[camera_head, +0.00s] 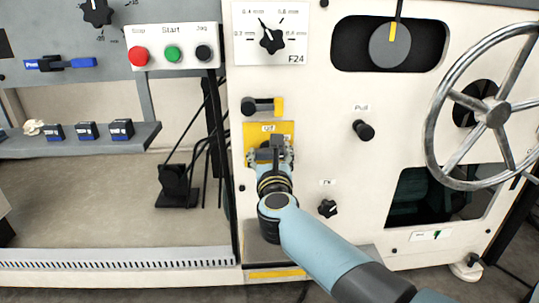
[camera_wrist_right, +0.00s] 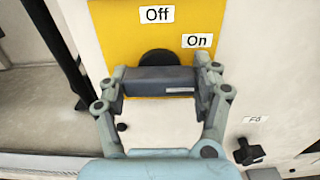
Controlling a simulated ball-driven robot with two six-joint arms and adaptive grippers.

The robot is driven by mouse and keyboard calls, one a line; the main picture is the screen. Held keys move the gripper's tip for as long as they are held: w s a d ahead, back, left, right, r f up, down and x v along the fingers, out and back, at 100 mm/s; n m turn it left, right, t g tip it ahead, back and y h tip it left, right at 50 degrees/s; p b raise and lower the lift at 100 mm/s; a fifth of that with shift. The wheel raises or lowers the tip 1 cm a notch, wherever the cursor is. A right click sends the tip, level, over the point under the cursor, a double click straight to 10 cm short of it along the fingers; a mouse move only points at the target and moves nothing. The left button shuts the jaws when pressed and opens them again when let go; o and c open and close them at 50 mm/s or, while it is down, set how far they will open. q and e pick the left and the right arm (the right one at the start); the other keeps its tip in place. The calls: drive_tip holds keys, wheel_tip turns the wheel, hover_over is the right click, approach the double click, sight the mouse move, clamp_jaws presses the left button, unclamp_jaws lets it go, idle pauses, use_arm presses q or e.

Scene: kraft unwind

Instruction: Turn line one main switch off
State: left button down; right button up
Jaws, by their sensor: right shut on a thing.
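The main switch has a yellow plate (camera_wrist_right: 115,22) with white "Off" (camera_wrist_right: 157,14) and "On" (camera_wrist_right: 197,40) labels. The yellow plate also shows in the head view (camera_head: 254,132), on the front of the white machine. A dark grey switch handle (camera_wrist_right: 150,78) lies level across the right wrist view, in front of a round black base (camera_wrist_right: 157,57). My right gripper (camera_head: 269,154) is at the switch, its fingers on both ends of the handle, shut on it. "Off" is above the handle and "On" to its upper right. My left gripper is not in view.
Above the plate is a black lever (camera_head: 258,106) beside a yellow marking. A "Pull" knob (camera_head: 363,130), a small black knob (camera_head: 327,208) and a large handwheel (camera_head: 497,112) are to the right. Stop, start and jog buttons (camera_head: 173,54) are upper left. Cables hang left of the panel.

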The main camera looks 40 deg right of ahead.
drive_tip(key=shift+c, duration=0.8)
